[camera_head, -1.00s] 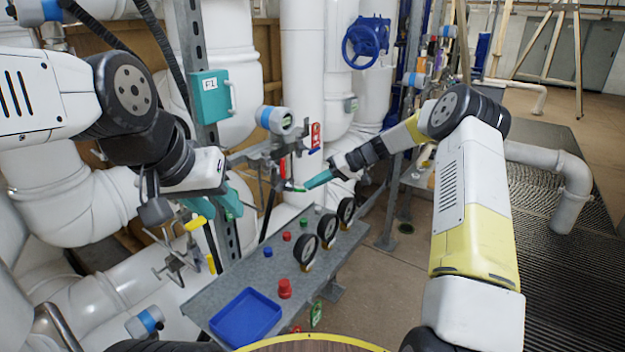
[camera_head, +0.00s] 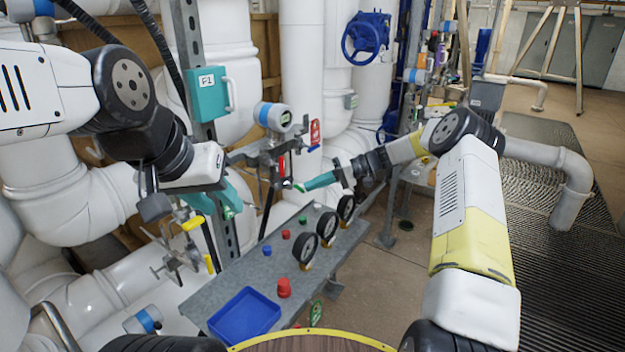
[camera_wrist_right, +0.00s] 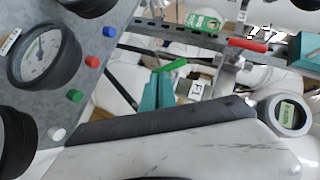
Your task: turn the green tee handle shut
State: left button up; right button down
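The green tee handle (camera_wrist_right: 172,66) lies across the tips of my right gripper's teal fingers (camera_wrist_right: 157,88) in the right wrist view. In the head view the same right gripper (camera_head: 318,181) points left, with a small green end (camera_head: 298,187) at its tip, beside the pipework above the grey bench. Its fingers look close together with little gap; I cannot tell whether they clamp the handle or only touch it. My left gripper (camera_head: 216,200) has its teal fingers apart, beside the grey upright post and above a yellow handle, and seems empty.
The grey bench (camera_head: 232,278) carries a blue tray (camera_head: 245,315), round gauges (camera_head: 327,228) and coloured knobs. A red handle (camera_wrist_right: 248,44) and a round blue-white meter (camera_head: 273,117) are close to the right gripper. A teal box (camera_head: 208,94) is on the post.

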jog(key=shift+f+m+g+y, duration=0.5)
jog(key=shift+m+y, duration=0.2)
jog(key=shift+y, duration=0.1)
jog(key=shift+a+f+m+y, duration=0.1)
jog(key=shift+f+m+y, duration=0.15)
jog(key=shift+m+y, duration=0.4)
jog(key=shift+s+f, duration=0.1)
jog(key=shift+f, duration=0.2)
dwell(2.6)
dwell(1.3)
